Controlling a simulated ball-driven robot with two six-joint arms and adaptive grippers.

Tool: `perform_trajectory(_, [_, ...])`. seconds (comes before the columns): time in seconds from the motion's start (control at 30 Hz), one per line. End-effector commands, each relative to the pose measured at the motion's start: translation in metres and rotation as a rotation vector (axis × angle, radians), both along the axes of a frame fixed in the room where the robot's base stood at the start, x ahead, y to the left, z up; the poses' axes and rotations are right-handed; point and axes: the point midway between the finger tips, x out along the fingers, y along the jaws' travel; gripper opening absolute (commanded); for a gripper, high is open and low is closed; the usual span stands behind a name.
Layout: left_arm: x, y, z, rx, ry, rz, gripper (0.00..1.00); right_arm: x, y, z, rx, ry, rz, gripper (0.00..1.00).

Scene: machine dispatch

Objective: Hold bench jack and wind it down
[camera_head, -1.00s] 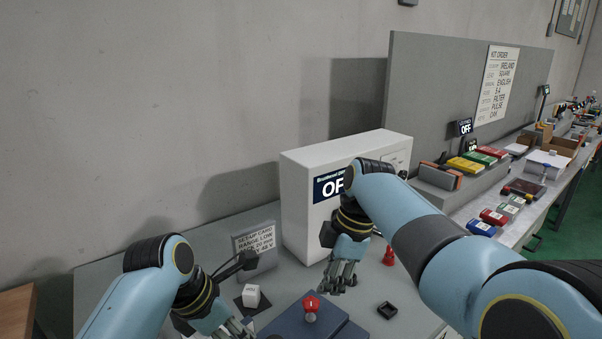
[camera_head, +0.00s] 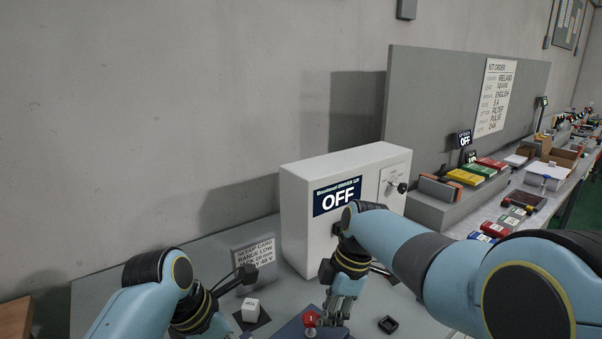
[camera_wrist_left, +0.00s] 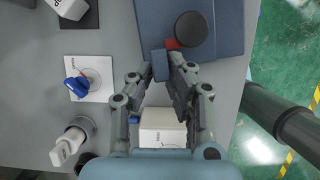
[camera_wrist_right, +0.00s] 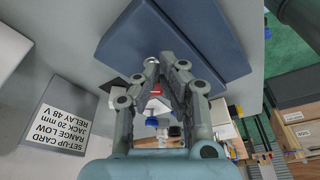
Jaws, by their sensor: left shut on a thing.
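The dark blue bench jack (camera_head: 298,326) stands at the bottom edge of the head view, with a red knob (camera_head: 311,319) on it. The left wrist view shows its blue body (camera_wrist_left: 222,45) with a round black knob (camera_wrist_left: 191,28) and a bit of red beside it. My left gripper (camera_wrist_left: 161,70) is shut on a small blue block of the jack. In the head view its fingers are cut off at the bottom. My right gripper (camera_head: 335,318) is open, pointing down just right of the red knob; the right wrist view shows a small shiny part between its fingertips.
A white cabinet marked OFF (camera_head: 300,235) stands behind my right gripper. A set-up card (camera_head: 253,254) and a white cube (camera_head: 250,310) are left of the jack. A small black holder (camera_head: 388,324) lies to the right. Kit parts line the bench at far right.

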Motion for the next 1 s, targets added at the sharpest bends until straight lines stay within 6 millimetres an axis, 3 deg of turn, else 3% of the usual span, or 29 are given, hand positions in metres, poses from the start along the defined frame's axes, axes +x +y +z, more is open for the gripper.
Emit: perform_trajectory(1.0, [-0.001, -0.003, 0.000, -0.006, 0.002, -0.003, 0.00, 0.002, 0.013, 0.001, 0.008, -0.001, 0.002, 0.00])
